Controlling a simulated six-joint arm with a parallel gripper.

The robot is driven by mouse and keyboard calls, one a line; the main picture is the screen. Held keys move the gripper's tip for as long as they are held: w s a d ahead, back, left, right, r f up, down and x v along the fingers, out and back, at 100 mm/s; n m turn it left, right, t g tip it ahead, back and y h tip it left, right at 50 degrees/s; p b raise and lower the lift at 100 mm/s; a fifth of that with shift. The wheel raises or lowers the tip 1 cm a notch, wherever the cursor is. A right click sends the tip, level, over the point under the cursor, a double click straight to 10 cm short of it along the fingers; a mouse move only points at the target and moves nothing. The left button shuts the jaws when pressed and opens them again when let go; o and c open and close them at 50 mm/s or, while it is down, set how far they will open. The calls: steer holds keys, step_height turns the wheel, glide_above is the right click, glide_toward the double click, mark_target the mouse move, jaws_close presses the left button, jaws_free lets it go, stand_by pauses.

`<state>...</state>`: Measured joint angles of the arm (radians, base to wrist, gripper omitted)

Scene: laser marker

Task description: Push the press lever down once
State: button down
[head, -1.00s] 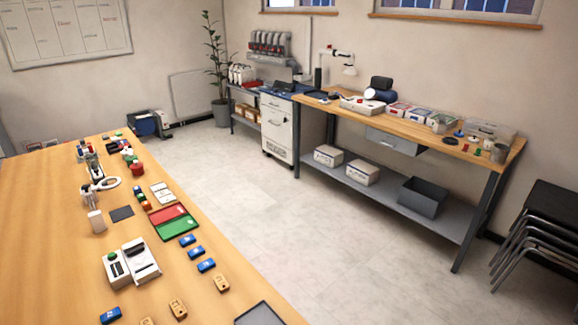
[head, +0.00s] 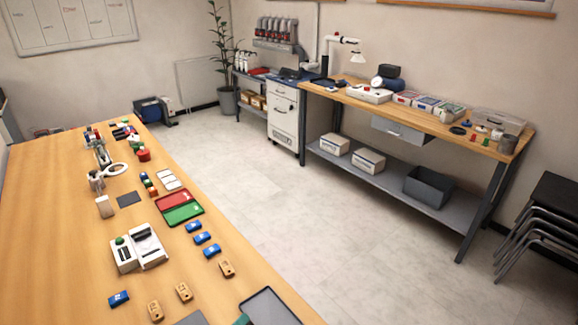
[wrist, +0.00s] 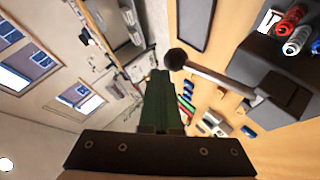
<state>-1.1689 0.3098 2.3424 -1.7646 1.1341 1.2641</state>
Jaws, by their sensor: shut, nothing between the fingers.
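The press lever shows in the wrist view as a grey rod with a round black knob (wrist: 175,59) at its end. The rod runs right and down to the dark grey press body (wrist: 272,100). My gripper (wrist: 160,78) has green fingers, shut together with nothing between them. Its tips are just below and left of the knob in that view; I cannot tell whether they touch it. In the head view the press is not visible. A small green tip at the bottom edge looks like my gripper (head: 243,319).
The long wooden table (head: 60,230) holds a red and green tray (head: 181,199), a white two-part device (head: 138,248), blue blocks (head: 201,238), tan blocks (head: 184,292) and a dark grey tray (head: 268,308). In the wrist view, red and white cans (wrist: 288,30) stand beyond the press.

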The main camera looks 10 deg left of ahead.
steer(key=shift+w+d+f, duration=0.15)
steer(key=shift+f, duration=0.75)
stand_by(0.8)
stand_by(0.4)
steer(key=shift+s+a+r, duration=0.15)
steer(key=shift+r, duration=0.65)
steer(key=shift+s+a+r, duration=0.1)
steer(key=shift+r, duration=0.7)
steer(key=shift+r, duration=0.1)
steer(key=r, duration=0.3)
steer(key=s+a+r, duration=0.1)
steer(key=shift+r, duration=0.35)
